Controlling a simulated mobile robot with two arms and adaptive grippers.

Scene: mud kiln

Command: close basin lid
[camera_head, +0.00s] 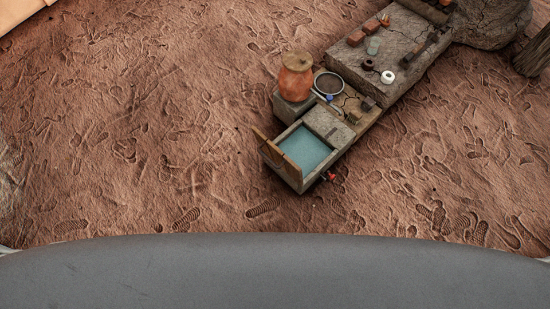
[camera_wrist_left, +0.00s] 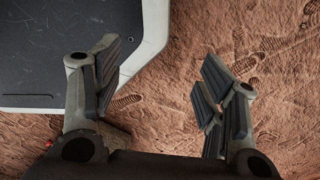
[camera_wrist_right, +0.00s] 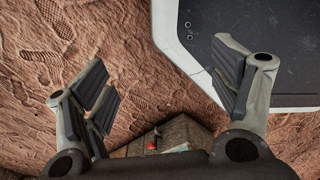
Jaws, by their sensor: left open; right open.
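A stone basin (camera_head: 296,179) with blue-green water (camera_head: 305,149) stands on the ground ahead, right of centre in the head view. Its wooden lid (camera_head: 281,159) stands raised along the basin's near left edge, leaving the water uncovered. A red fitting (camera_head: 331,176) sits on the basin's right side; a red piece also shows in the right wrist view (camera_wrist_right: 152,145). My left gripper (camera_wrist_left: 160,80) is open and empty above bare ground, near my base. My right gripper (camera_wrist_right: 165,80) is open and empty, with a partly hidden stone structure below it. Neither gripper shows in the head view.
An orange clay jar (camera_head: 296,80) stands on a block behind the basin. A round dark-rimmed pan (camera_head: 329,83) and a long stone bench (camera_head: 395,50) with bricks and rings extend to the back right. Footprinted ground is clear to the left and in front.

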